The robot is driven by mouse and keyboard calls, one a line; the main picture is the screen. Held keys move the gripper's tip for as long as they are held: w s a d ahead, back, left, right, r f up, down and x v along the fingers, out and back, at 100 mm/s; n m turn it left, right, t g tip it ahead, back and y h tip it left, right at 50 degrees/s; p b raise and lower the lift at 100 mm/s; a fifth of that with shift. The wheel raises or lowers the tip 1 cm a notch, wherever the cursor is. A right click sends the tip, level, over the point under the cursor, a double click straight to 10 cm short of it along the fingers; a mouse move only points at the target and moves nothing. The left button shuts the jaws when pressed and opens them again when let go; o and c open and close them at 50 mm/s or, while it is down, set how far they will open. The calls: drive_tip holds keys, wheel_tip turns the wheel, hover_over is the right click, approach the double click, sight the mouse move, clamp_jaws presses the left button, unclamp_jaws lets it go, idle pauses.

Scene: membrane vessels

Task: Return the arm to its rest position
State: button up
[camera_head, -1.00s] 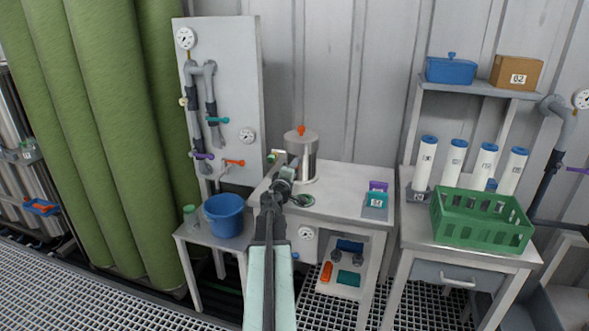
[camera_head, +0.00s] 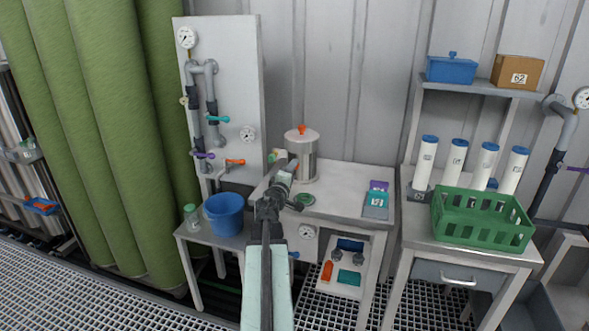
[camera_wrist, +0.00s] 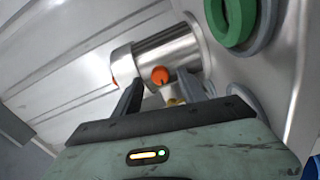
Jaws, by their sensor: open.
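My arm reaches up from the bottom middle of the head view, with my gripper (camera_head: 291,166) in front of the steel vessel on the white bench. In the wrist view my gripper (camera_wrist: 160,88) has its two dark fingers apart, with nothing seen held between them. The steel vessel (camera_head: 303,160) stands upright with an orange knob on its lid. It also shows in the wrist view (camera_wrist: 172,52), beyond the fingers. An orange round part (camera_wrist: 160,75) appears between the fingers there. Whether a fingertip touches the vessel cannot be told.
A green ring (camera_wrist: 236,20) lies on the bench top (camera_head: 340,185). A blue bucket (camera_head: 224,214) and a jar (camera_head: 191,217) stand on a low table at left. A green crate (camera_head: 482,236) and white cartridges (camera_head: 425,163) are at right. A pipe panel (camera_head: 235,90) stands behind.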

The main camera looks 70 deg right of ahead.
drive_tip(key=a, duration=0.4)
drive_tip(key=shift+s+a, duration=0.1)
drive_tip(key=shift+s, duration=0.05)
